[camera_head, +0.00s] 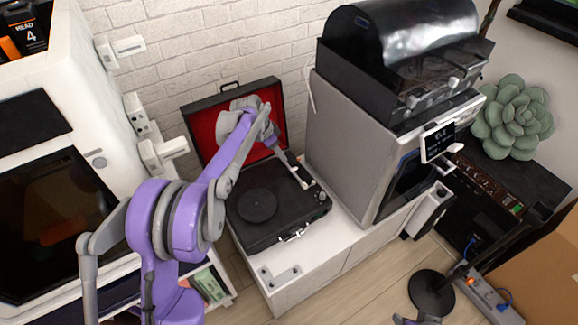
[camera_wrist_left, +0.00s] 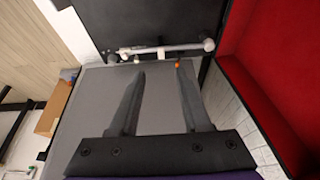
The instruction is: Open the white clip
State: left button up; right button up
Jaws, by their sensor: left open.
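An open black suitcase record player (camera_head: 258,237) with a red-lined lid stands on a white cabinet. Its pale tonearm (camera_wrist_left: 165,48) runs along one edge of the deck in the left wrist view. In the head view the left gripper (camera_head: 294,168) is over the deck's right side and partly covers the tonearm there.
A tall grey machine (camera_head: 338,150) stands close on the player's right. The raised lid (camera_head: 205,122) is behind my wrist and fills the wrist view's right side. A metal latch (camera_head: 296,235) is on the player's front. The cabinet top (camera_head: 318,250) is partly clear in front.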

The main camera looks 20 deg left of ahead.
aim_at(292, 170)
pick_arm(q)
jog(key=b+x, duration=0.1)
jog(key=x, duration=1)
jog(key=shift+w+a+b, duration=0.1)
jog(key=shift+w+b, duration=0.05)
jog(key=shift+b, duration=0.25)
grip_shut()
